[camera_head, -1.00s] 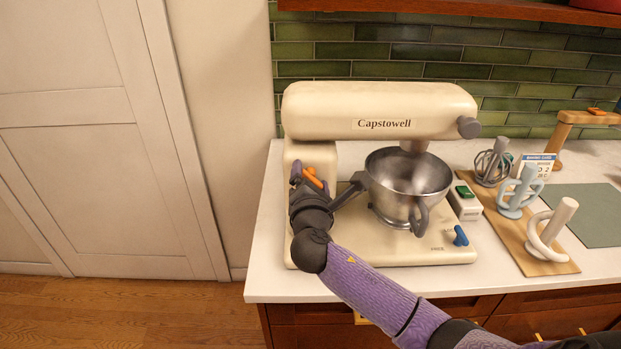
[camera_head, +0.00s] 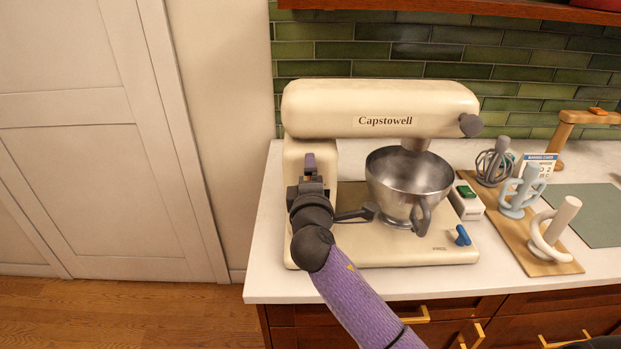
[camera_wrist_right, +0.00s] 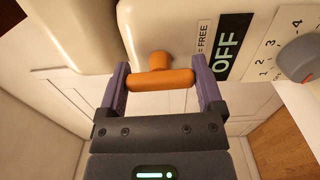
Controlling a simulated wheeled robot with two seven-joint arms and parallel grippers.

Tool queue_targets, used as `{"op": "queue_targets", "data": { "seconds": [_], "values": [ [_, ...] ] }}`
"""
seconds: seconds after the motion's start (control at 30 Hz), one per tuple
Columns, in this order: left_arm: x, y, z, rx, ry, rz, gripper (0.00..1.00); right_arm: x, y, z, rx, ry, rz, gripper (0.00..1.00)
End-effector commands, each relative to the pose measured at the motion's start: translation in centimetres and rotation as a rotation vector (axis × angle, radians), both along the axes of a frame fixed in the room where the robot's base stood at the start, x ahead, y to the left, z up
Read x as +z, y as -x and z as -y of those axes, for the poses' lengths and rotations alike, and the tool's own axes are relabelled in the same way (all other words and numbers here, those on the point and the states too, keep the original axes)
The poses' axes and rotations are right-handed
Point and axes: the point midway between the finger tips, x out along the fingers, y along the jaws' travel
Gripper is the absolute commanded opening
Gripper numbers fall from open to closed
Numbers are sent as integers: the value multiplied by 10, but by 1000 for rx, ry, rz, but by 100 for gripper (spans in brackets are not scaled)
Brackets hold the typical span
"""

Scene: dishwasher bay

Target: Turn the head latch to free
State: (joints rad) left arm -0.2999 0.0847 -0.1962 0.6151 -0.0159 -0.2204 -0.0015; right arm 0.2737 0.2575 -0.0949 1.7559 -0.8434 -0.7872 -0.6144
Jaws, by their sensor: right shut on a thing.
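The cream stand mixer (camera_head: 375,108) stands on the counter with its head level over a steel bowl (camera_head: 412,180). The head latch (camera_wrist_right: 160,79) is an orange T-shaped handle on the mixer's side. My right gripper (camera_head: 310,166) is at the mixer's column and hides the latch in the head view. In the wrist view its two purple fingers (camera_wrist_right: 158,68) are shut on the crossbar's ends. The crossbar lies nearly level across that picture. A "= FREE" label is beside the latch. My left gripper is not in view.
A grey speed knob (camera_wrist_right: 300,60) and an OFF panel (camera_wrist_right: 232,46) are near the latch. Right of the mixer are a small green-topped box (camera_head: 467,202) and a wooden board (camera_head: 540,262) with beaters. A closed door (camera_head: 90,140) is on the left.

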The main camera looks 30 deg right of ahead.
Motion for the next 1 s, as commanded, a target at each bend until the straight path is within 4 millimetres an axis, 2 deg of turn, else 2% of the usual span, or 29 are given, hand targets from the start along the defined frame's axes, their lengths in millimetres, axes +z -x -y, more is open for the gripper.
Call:
{"op": "queue_targets", "data": {
  "seconds": [0.33, 0.67, 0.7, 0.73, 0.77, 1.0],
  "values": [
    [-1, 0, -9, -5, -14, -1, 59, -2, 0, 0, 1, -47, 23, 26],
    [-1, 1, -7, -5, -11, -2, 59, -2, 0, 0, 0, -48, 23, 26],
    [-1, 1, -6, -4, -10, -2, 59, -2, 0, 0, 1, -48, 23, 92],
    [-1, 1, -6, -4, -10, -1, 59, -2, 0, 0, 1, -48, 23, 98],
    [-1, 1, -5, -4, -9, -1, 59, -2, 0, 0, 0, -48, 23, 100],
    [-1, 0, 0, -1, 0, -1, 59, -1, 1, -1, 1, -46, 25, 100]
  ]
}}
